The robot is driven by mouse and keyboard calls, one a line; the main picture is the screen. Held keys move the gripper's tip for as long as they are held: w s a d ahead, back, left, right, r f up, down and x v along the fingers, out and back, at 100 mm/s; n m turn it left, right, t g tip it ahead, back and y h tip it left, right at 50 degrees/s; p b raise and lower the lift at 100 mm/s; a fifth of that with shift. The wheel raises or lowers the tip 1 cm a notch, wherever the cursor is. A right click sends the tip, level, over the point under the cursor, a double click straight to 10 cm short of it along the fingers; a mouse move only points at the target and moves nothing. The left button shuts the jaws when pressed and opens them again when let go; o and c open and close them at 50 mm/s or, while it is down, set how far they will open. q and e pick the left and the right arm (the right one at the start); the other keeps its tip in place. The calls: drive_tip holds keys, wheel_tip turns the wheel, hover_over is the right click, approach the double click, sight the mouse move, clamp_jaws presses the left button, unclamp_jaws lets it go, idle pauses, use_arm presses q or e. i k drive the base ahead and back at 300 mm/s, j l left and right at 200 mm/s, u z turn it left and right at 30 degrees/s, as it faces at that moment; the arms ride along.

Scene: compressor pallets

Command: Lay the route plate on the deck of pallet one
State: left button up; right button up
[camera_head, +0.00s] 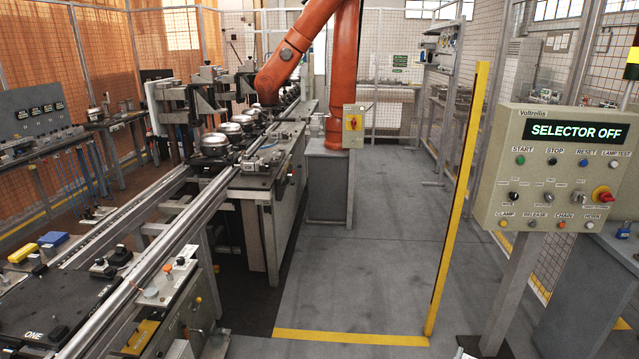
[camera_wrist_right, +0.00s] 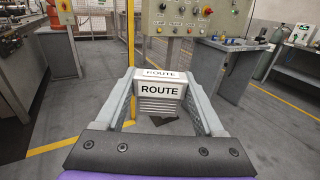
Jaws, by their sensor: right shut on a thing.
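The route plate (camera_wrist_right: 160,90) is a small white plate with ROUTE in black letters, above a grey ribbed part. It shows only in the right wrist view. My right gripper (camera_wrist_right: 160,78) is shut on it, with one finger on each side, and holds it clear of the floor. Pallet one (camera_head: 65,300) is the dark deck marked ONE at the lower left of the head view, cut off by the frame edge. The right gripper does not show in the head view, so its distance from the pallet cannot be told. My left gripper is in neither view.
A conveyor rail (camera_head: 165,255) runs back from the pallet past several compressors. An orange robot arm (camera_head: 300,45) stands behind. The grey floor (camera_head: 370,260) between is clear.

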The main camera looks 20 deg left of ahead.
sight(56, 302)
drive_tip(key=i+u, duration=0.4)
drive_tip(key=i, duration=0.2)
drive_tip(key=i+l+u, duration=0.1)
drive_tip(key=i+u, duration=0.25)
drive_tip(key=i, duration=0.3)
drive_tip(key=i+u, duration=0.25)
drive_tip(key=u, duration=0.15)
drive_tip(key=i+u, duration=0.3)
drive_tip(key=u, duration=0.15)
drive_tip(key=i+l+u, duration=0.1)
drive_tip(key=i+u, duration=0.15)
drive_tip(key=u, duration=0.15)
drive_tip(key=i+j+u, duration=0.1)
drive_tip(key=i+u, duration=0.6)
drive_tip(key=u, duration=0.15)
drive_tip(key=i+j, duration=0.15)
drive_tip(key=j, duration=0.2)
